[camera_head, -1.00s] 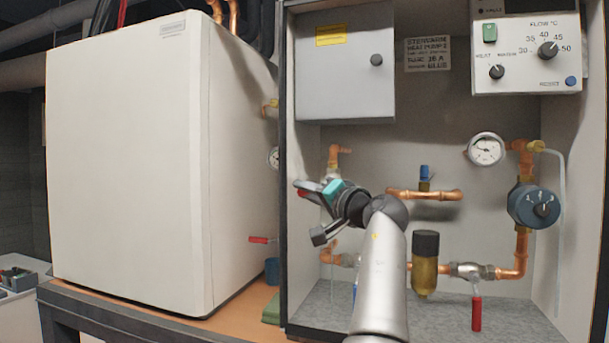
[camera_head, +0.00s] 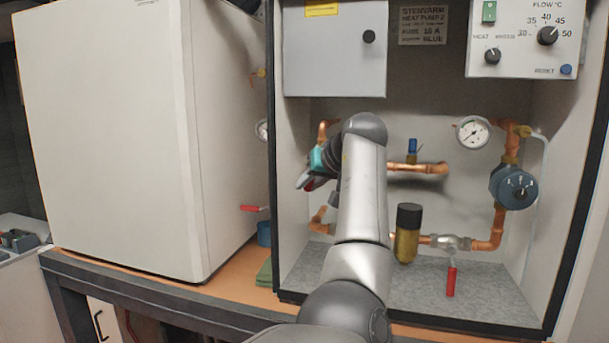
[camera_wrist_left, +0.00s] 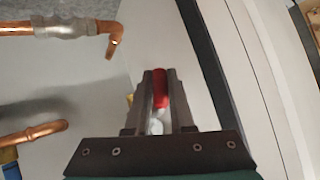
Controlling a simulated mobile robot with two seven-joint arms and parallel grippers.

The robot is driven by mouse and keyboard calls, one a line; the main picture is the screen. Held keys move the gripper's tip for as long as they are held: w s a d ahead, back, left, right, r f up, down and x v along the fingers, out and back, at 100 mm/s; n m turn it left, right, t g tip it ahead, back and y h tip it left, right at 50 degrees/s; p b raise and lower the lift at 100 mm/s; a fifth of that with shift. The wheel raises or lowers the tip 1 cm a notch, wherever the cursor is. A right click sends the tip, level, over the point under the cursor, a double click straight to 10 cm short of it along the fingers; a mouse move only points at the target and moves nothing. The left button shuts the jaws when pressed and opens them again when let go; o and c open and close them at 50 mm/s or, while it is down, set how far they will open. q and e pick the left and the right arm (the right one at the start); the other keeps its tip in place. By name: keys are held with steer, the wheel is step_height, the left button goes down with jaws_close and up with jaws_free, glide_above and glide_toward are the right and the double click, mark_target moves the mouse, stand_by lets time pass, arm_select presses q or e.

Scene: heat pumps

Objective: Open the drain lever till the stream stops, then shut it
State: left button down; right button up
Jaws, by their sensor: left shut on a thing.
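My left gripper (camera_head: 305,183) is at the left side of the open cabinet, beside the upper left copper pipe. In the left wrist view its two fingers (camera_wrist_left: 160,98) are shut on a red lever handle (camera_wrist_left: 160,88), with a pale metal part showing between them. In the head view the lever shows only as a bit of red at the fingertips, and its valve is mostly hidden by the gripper. I see no running stream at the lower left copper pipe (camera_head: 319,220); my arm covers part of that area. My right gripper is not in view.
Another red lever (camera_head: 451,280) hangs from the lower pipe, right of a brass filter (camera_head: 407,240). A gauge (camera_head: 473,133) and dark pump (camera_head: 513,187) are at right.

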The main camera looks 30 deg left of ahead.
arm_select(q)
steer(key=shift+d+f+n+h, duration=0.1)
steer(key=shift+d+n+h, duration=0.25)
steer(key=shift+h, duration=0.35)
steer(key=shift+w, duration=0.1)
steer(key=c, duration=0.8)
jaws_free()
steer(key=b+v, duration=0.3)
steer(key=v, duration=1.2)
